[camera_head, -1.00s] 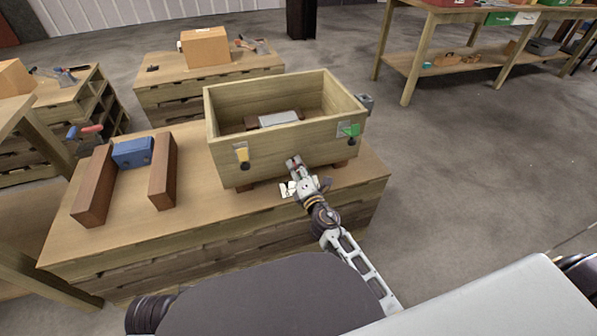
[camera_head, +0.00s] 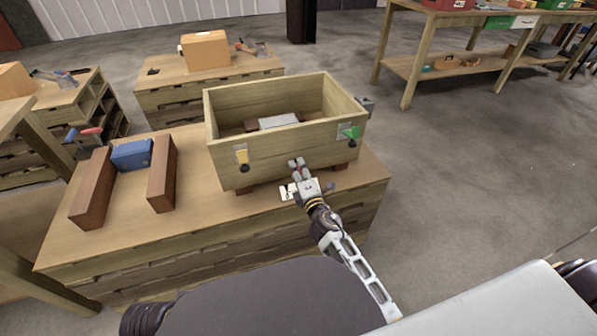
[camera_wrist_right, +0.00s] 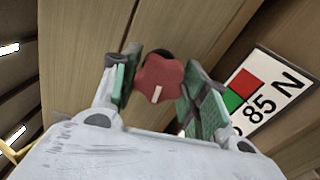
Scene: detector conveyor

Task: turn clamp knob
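The red lobed knob (camera_wrist_right: 158,80) with a white mark sits between the two green-padded fingers of my right gripper (camera_wrist_right: 160,92) in the right wrist view. One finger is on each side of it, and both pads are very close to it. I cannot tell whether they press on it. In the head view my right gripper (camera_head: 297,164) is at the lower front of the wooden box (camera_head: 290,155), and the knob is hidden there. My left gripper is not in view.
A white sign (camera_wrist_right: 265,92) reading 85 N is beside the right finger. A blue block (camera_head: 132,154) lies between two brown bars on the bench (camera_head: 225,215), left of the box.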

